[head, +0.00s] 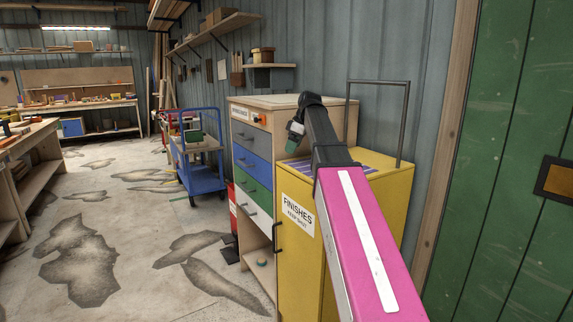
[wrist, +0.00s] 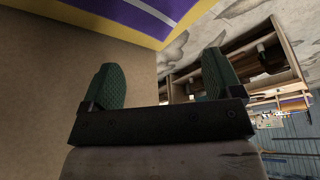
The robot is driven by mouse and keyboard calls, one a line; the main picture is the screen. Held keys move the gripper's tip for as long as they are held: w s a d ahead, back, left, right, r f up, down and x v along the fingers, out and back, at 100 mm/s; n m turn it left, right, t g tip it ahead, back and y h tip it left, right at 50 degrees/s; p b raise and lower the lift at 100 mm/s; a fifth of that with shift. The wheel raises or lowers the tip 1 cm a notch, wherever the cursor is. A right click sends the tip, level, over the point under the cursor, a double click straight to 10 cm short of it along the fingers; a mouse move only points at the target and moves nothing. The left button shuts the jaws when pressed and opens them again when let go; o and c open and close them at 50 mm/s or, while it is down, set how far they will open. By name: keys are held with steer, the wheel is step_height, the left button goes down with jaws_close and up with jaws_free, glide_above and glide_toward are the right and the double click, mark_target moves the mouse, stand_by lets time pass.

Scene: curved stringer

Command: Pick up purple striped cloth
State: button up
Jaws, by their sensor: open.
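The purple striped cloth (head: 303,166) lies on top of the yellow cabinet (head: 385,190), partly hidden behind my arm in the head view. In the wrist view a part of the cloth (wrist: 150,14), purple with a pale stripe, shows at the top edge, beside a yellow rim. My gripper (head: 296,138) is above the front left of the cabinet top in the head view. In the wrist view its two green fingers (wrist: 162,78) stand wide apart with nothing between them. The gripper is apart from the cloth.
A drawer unit (head: 253,165) with a wooden top stands right beside the yellow cabinet. A dark metal rail (head: 404,125) rises at the cabinet's right. A blue cart (head: 200,170) stands further back. The floor at left is mostly clear. A green door (head: 515,90) is at right.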

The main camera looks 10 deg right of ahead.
mark_target(286, 163)
steer(key=shift+x, duration=2.55)
steer(key=shift+c, duration=0.2)
jaws_close()
step_height(286, 163, up, 12)
